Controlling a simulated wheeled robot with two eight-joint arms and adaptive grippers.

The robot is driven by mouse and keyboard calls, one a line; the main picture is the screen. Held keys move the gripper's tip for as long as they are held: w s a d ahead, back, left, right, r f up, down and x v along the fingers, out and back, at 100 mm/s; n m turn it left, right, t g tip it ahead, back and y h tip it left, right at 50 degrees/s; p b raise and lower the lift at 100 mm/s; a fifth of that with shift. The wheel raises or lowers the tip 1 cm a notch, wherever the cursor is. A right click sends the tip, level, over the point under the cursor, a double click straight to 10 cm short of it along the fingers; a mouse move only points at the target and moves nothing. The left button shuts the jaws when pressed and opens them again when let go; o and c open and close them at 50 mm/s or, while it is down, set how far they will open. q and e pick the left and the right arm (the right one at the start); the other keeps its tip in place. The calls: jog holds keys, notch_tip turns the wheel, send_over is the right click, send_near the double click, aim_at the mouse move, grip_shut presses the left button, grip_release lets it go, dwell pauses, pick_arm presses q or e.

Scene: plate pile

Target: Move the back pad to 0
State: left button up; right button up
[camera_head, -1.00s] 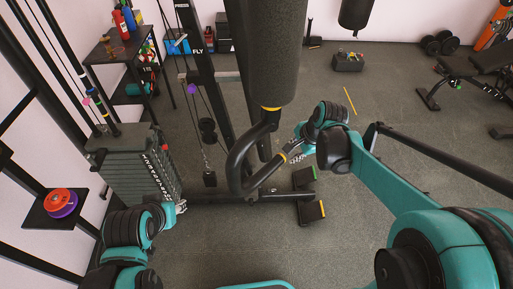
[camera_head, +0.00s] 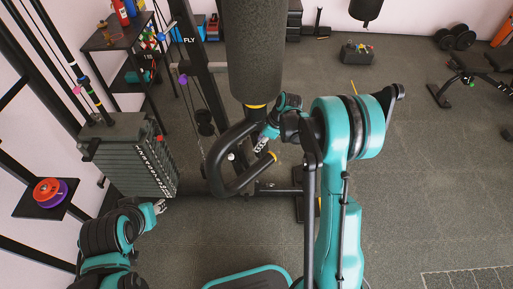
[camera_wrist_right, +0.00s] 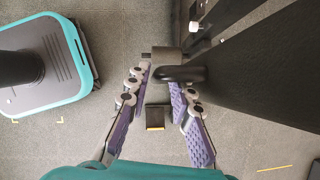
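The back pad (camera_head: 254,55) is a tall dark grey pad at the top middle of the head view, with a yellow band at its lower end and a curved black tube (camera_head: 215,165) below it. My right gripper (camera_head: 262,146) is beside that tube, just below the pad. In the right wrist view its purple-lined fingers (camera_wrist_right: 160,82) are apart, with a black machine part (camera_wrist_right: 181,73) near and partly between the tips; contact is unclear. A large dark surface, probably the pad (camera_wrist_right: 265,65), fills the right there. My left gripper (camera_head: 159,207) is small at lower left, its fingers unclear.
A weight stack (camera_head: 135,160) stands at left, close to my left gripper. A black post marked FLY (camera_head: 190,70) rises behind the tube. A shelf (camera_head: 115,38) with bottles stands at upper left. A toolbox (camera_head: 357,53) sits on the floor behind.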

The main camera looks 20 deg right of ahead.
jog(key=shift+x, duration=0.9)
grip_shut()
jog(key=w+a, duration=0.2)
jog(key=a, duration=0.6)
jog(key=shift+w, duration=0.15)
grip_release()
jog(key=shift+a, duration=0.1)
jog(key=shift+r, duration=0.15)
